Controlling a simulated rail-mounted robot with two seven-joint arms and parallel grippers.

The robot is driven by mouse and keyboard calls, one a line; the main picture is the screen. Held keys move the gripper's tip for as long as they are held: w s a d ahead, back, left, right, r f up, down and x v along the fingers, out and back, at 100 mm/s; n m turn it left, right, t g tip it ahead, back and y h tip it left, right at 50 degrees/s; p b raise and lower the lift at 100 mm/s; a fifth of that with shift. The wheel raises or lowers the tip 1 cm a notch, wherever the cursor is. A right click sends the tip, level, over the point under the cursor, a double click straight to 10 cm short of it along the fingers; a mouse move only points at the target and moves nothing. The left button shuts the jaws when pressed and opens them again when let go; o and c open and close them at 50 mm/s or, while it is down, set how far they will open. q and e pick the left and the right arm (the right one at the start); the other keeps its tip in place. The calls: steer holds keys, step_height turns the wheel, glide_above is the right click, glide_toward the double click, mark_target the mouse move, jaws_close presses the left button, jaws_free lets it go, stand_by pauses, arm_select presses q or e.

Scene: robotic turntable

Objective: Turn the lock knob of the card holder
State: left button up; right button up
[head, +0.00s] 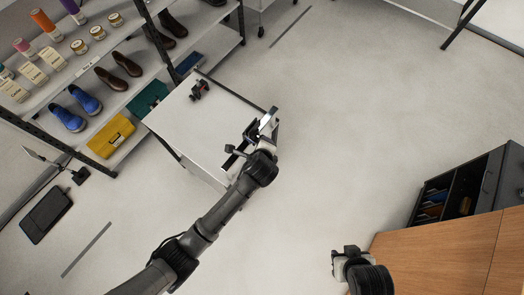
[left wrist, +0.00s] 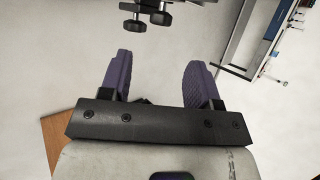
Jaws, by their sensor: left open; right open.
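My left arm comes in from the lower left and its wrist is over the right end of the white table (head: 190,125). In the left wrist view, my left gripper (left wrist: 157,78) is open, with nothing between its two purple fingers. A black part with two dark knobs (left wrist: 150,12) is beyond the fingertips, apart from them and cut off by the top edge. I cannot tell for sure whether it is the card holder's lock knob. A small dark red and black device (head: 199,89) stands on the table's far side. My right gripper (head: 346,256) is open, low in the head view.
A shelf rack with shoes (head: 68,118), bottles and a yellow bag (head: 111,135) stands left of the table. A wooden-topped cabinet (head: 445,255) is at the lower right, by my right gripper. The floor between is clear.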

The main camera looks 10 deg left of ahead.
arm_select(q)
steer(key=shift+v, duration=2.3)
